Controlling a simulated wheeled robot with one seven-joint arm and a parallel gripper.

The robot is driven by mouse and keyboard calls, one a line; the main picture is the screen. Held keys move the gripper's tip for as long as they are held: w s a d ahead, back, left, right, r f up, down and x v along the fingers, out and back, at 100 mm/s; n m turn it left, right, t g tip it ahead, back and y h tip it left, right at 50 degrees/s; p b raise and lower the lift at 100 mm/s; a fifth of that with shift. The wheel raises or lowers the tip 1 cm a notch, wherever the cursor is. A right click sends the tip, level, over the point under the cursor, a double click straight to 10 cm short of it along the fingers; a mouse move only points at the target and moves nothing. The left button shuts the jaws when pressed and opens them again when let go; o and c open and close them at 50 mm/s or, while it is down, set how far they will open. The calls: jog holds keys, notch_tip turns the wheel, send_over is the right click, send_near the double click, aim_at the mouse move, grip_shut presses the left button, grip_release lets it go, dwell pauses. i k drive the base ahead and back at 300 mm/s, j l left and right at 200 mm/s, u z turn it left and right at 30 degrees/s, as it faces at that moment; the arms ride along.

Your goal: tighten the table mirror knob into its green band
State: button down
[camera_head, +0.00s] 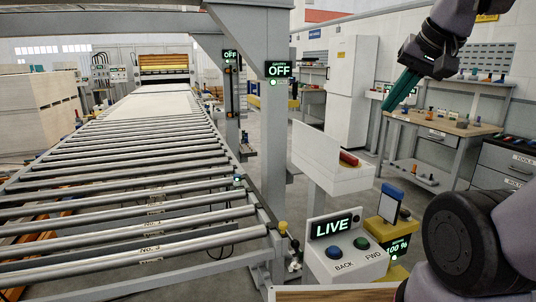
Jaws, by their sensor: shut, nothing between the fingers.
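My gripper (387,110) is at the upper right, with its teal fingers shut and empty, pointing down and left. It is in the air, apart from everything. A small upright panel with a blue frame (390,203) stands on a yellow unit (392,234) at the lower right. I cannot tell whether this panel is the table mirror. I cannot make out a mirror knob or a green band for certain. A small dark round part shows at the panel's right side, too small to identify.
A control box (345,250) reading LIVE has a blue and a green button. A white pedestal box (332,160) stands behind it. A roller conveyor (130,195) fills the left. A grey post (273,140) carries an OFF sign (279,70). A wooden workbench (440,125) stands at the right.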

aim_at(404, 213)
jog(key=z, duration=0.7)
jog(key=l+u, duration=0.2)
jog(key=l, duration=0.15)
jog(key=k+l+u, duration=0.15)
jog(key=l, duration=0.2)
jog(key=j+z, duration=0.5)
jog(key=j, duration=0.5)
jog(key=k, duration=0.05)
